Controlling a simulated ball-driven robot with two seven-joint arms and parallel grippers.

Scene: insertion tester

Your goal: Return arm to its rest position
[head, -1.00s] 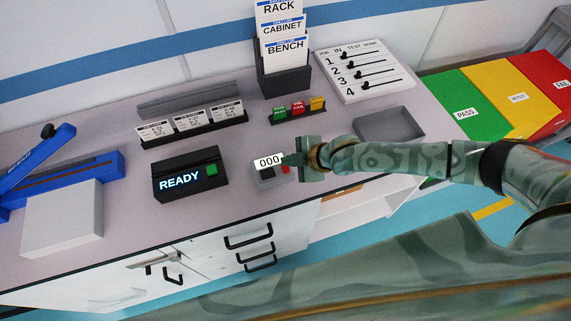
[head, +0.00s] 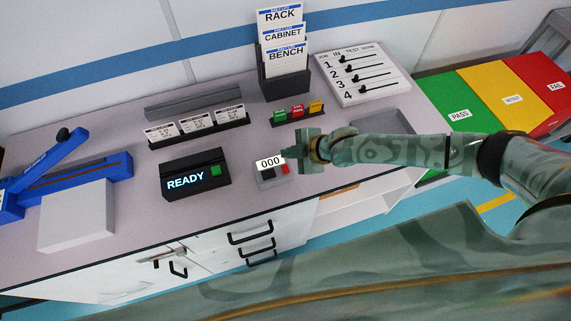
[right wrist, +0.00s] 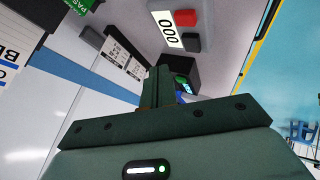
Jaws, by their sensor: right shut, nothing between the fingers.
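My right arm (head: 410,151) reaches in from the right over the bench in the head view. Its gripper (head: 292,152) is shut and empty, above the bench just behind and right of the small counter (head: 270,172). The counter reads 000 and has a dark and a red button; it also shows in the right wrist view (right wrist: 168,30). The shut fingers (right wrist: 160,85) point up in the middle of the right wrist view, with nothing between them. My left gripper is not in view.
A black READY box (head: 195,175) stands left of the counter. Behind are a card row (head: 198,125), a stamp rack (head: 298,114) and a card holder (head: 284,75). A grey tray (head: 385,122) is partly hidden by my arm. Green, yellow and red bins (head: 510,90) stand right.

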